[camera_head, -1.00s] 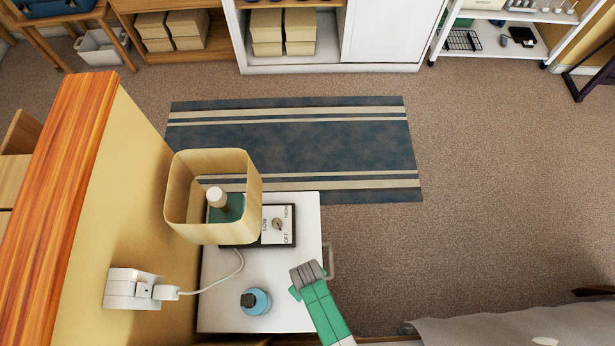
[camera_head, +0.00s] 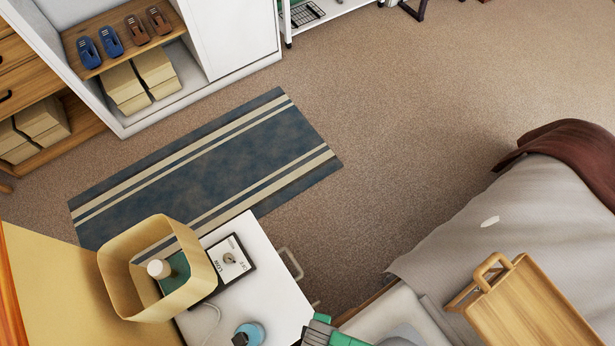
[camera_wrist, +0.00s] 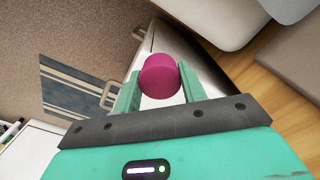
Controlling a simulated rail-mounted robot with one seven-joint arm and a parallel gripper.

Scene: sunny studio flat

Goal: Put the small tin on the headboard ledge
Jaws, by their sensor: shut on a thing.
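My gripper (camera_wrist: 157,88) is shut on a magenta, round-ended thing, which looks like the small tin (camera_wrist: 159,76). The tin sits between the two green fingers in the wrist view. In the head view only part of my gripper (camera_head: 322,332) shows at the bottom edge, and I cannot see the tin there. A light wood strip (camera_wrist: 255,75) runs along the right in the wrist view; I cannot tell whether it is the headboard ledge.
The grey bed (camera_head: 450,250) at right holds a wooden tray (camera_head: 530,310). Carpet lies open beyond the rug (camera_head: 215,165).

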